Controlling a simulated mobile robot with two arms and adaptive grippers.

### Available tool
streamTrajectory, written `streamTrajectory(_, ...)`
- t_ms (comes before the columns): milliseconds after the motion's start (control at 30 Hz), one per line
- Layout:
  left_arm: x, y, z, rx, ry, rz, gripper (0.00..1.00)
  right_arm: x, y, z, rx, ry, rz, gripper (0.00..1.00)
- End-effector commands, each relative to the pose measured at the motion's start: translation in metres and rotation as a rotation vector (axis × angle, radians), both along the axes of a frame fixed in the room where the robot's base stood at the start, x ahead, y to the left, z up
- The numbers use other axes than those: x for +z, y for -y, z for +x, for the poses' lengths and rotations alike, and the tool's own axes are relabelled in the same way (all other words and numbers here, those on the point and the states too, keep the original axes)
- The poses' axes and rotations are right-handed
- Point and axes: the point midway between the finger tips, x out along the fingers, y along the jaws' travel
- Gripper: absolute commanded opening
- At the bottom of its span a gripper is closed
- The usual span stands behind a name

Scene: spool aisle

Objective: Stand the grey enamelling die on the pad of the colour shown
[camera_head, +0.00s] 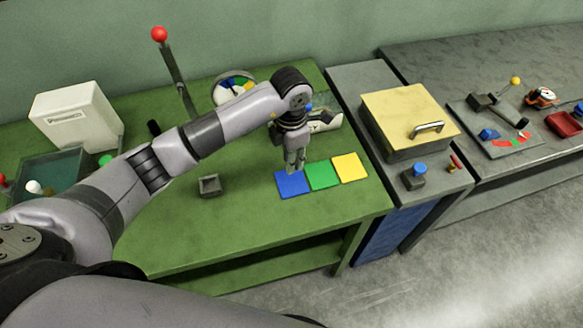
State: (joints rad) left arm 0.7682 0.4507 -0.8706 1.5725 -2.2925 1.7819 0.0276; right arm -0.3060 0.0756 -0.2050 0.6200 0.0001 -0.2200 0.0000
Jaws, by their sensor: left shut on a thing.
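My left gripper (295,163) points down over the blue pad (291,184), at the far edge of that pad. It is shut on the grey enamelling die, which is mostly hidden by the fingers and hard to tell from them. I cannot tell whether the die touches the pad. The green pad (322,175) and the yellow pad (350,167) lie to the right in a row, both bare. A round dial (235,86) with coloured sectors stands behind my arm; its reading is too small to tell. My right gripper is not in view.
A small grey open holder (209,186) sits left of the pads on the green bench (190,240). A red-knobbed lever (160,36) and a white box (75,116) stand behind my arm. A yellow-lidded box (405,115) stands on the grey counter to the right.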

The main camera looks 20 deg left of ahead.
Motion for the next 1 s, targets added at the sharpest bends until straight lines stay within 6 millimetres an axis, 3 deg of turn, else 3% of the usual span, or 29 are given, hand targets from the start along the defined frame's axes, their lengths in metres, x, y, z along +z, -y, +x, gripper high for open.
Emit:
streamTrajectory(200, -0.021, 0.000, 0.000, 0.000, 0.000, 0.000, 0.00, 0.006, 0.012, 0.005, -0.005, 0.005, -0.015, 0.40)
streamTrajectory(500, -0.060, 0.000, 0.000, 0.001, -0.001, -0.001, 0.00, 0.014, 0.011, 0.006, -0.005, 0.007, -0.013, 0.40)
streamTrajectory(900, -0.068, -0.001, 0.000, 0.000, 0.001, 0.000, 0.00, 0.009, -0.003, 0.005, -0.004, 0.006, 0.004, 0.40)
streamTrajectory(933, -0.068, -0.001, 0.000, 0.000, 0.001, 0.000, 0.24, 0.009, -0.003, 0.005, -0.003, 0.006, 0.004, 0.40)
streamTrajectory(1000, -0.066, -0.001, 0.000, 0.000, 0.001, 0.001, 0.28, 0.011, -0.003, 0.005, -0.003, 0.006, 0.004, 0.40)
